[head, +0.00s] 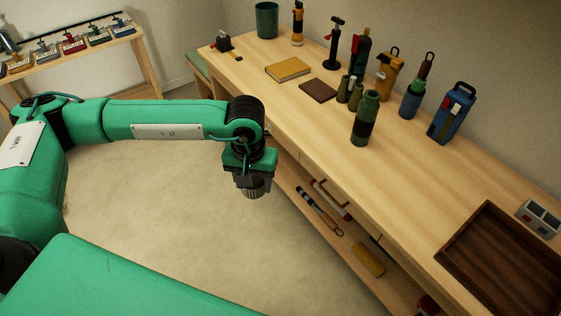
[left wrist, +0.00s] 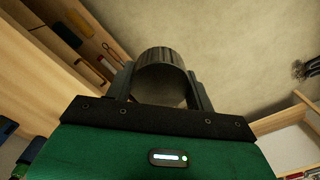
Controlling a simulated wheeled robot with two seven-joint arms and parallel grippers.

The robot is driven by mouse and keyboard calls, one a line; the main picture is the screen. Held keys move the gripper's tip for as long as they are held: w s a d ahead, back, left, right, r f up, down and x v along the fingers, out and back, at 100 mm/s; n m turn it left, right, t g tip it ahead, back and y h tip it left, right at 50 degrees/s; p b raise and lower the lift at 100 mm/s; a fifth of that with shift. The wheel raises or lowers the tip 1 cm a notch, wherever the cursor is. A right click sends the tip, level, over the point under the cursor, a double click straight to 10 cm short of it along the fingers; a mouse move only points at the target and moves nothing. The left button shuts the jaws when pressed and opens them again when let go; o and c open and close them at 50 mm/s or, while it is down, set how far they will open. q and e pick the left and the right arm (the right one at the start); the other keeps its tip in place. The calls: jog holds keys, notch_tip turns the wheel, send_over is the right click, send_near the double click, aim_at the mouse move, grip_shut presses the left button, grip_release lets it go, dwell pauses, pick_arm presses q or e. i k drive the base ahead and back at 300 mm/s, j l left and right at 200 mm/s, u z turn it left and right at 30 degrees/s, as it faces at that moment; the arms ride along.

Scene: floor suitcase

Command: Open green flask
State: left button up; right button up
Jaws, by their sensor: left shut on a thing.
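The green flask (head: 363,131) stands upright on the wooden bench. It has a dark band around its middle and a narrower green top, and I see no separate cap on it. My left gripper (head: 250,181) hangs over the floor, left of the bench and apart from the flask. It is shut on a dark grey ribbed cap (head: 254,191). In the left wrist view the cap (left wrist: 160,62) sits between the two fingers (left wrist: 160,88). The flask is not clearly seen in that view. My right gripper is out of view.
Small green bottles (head: 349,91), a blue flask (head: 450,114) and a yellow flask (head: 388,73) stand near the green flask. A yellow book (head: 289,69) lies left. A brown tray (head: 476,224) is at the right. The bench front between flask and tray is clear.

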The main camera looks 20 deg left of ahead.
aim_at(368, 108)
jog(key=i+l, duration=0.15)
jog(key=i, duration=0.2)
jog(key=i+l+z, duration=0.1)
jog(key=i, duration=0.25)
jog(key=z, duration=2.25)
